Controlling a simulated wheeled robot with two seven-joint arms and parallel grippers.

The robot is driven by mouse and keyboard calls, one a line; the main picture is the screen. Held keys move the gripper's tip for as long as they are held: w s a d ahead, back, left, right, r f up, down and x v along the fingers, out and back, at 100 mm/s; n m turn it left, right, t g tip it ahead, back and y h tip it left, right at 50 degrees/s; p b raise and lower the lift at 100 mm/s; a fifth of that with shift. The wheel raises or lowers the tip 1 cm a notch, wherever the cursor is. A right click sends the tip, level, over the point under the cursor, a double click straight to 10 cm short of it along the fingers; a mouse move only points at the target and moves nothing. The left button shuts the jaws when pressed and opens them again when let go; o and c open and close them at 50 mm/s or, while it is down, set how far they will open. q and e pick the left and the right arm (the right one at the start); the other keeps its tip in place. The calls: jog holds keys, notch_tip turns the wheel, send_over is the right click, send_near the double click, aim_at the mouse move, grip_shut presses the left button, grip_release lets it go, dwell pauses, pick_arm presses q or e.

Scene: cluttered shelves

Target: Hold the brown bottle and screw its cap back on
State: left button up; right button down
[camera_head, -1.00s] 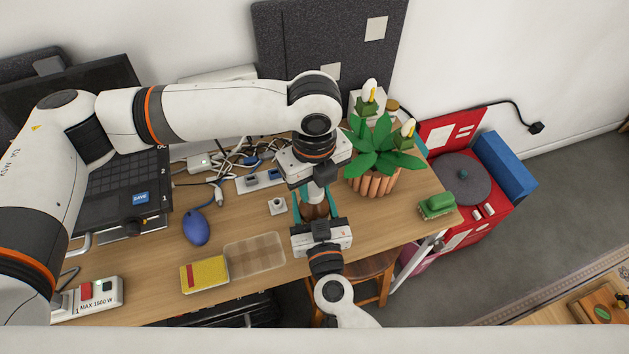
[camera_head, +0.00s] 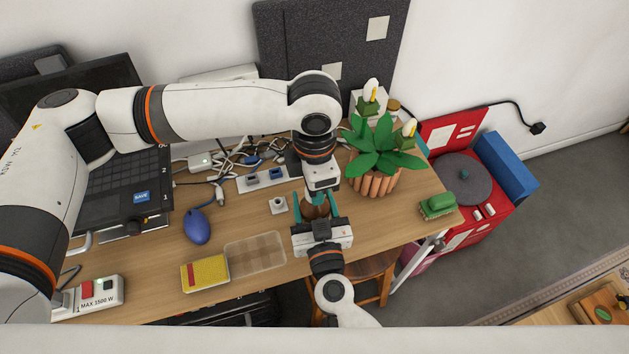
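The brown bottle (camera_head: 315,211) stands near the front edge of the wooden desk, mostly hidden by my two grippers. My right gripper (camera_head: 316,208) comes from the front edge, with one teal finger on each side of the bottle; it looks shut on it. My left gripper (camera_head: 318,195) points down directly over the bottle's top. Its fingers are mostly hidden, so I cannot tell whether they grip anything. The cap cannot be made out clearly under the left gripper.
A potted plant (camera_head: 376,165) stands close on the right. A green brush (camera_head: 438,206) lies at the right edge.

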pick_arm(q)
jog(key=o, duration=0.9)
jog(key=shift+r, duration=0.1)
jog(key=shift+r, duration=2.2)
jog(key=shift+c, duration=0.2)
